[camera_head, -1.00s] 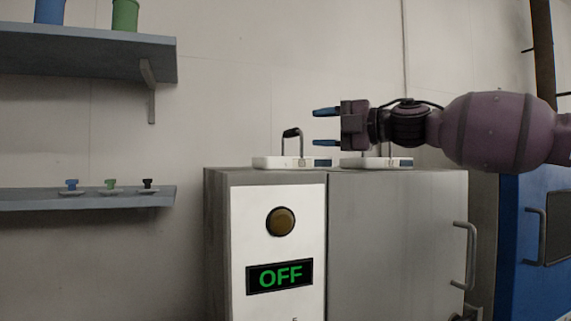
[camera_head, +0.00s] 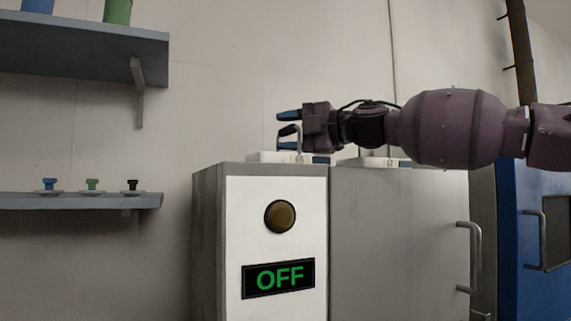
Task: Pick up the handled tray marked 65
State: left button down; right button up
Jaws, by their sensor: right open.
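Two white handled trays sit on top of the grey cabinet. The left tray (camera_head: 265,157) has an upright handle with a black grip (camera_head: 289,130); the right tray (camera_head: 372,162) is partly hidden behind my right arm. No number on either tray is readable, so I cannot tell which one is marked 65. My right gripper (camera_head: 289,130) comes in from the right, open, with blue fingertips above and below the left tray's black grip in the picture. I cannot tell whether they touch it. My left gripper is not in view.
The cabinet (camera_head: 398,230) has a white front panel with a brown round button (camera_head: 280,216) and a display (camera_head: 279,278) reading OFF. Wall shelves at left hold blue and green containers and several small knobbed pieces. A blue cabinet (camera_head: 510,230) stands at right.

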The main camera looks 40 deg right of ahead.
grip_shut()
jog(key=shift+r, duration=0.15)
